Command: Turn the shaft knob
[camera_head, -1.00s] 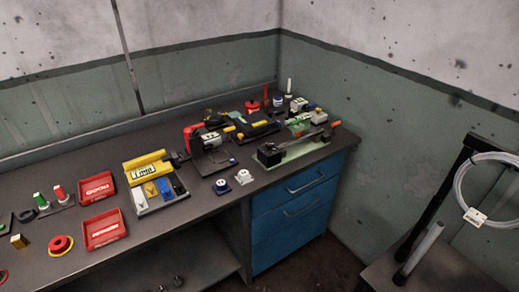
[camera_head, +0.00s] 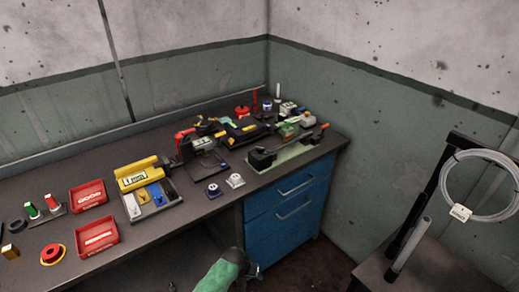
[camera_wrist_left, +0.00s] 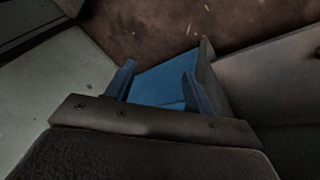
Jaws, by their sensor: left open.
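Several knob-like parts lie on the bench; I cannot tell which is the shaft knob. A blue-and-white round part (camera_head: 213,190) and a white round part (camera_head: 235,181) stand at the front edge. Behind them is a dark device with a red handle (camera_head: 184,133). A green arm part of mine shows at the bottom of the head view.
The dark bench (camera_head: 150,230) holds two red trays (camera_head: 97,236), a yellow holder (camera_head: 138,172) and a red-yellow button (camera_head: 53,250). Blue drawers (camera_head: 290,212) stand below its right end. A dark stand with a coiled cable (camera_head: 480,185) is at the right.

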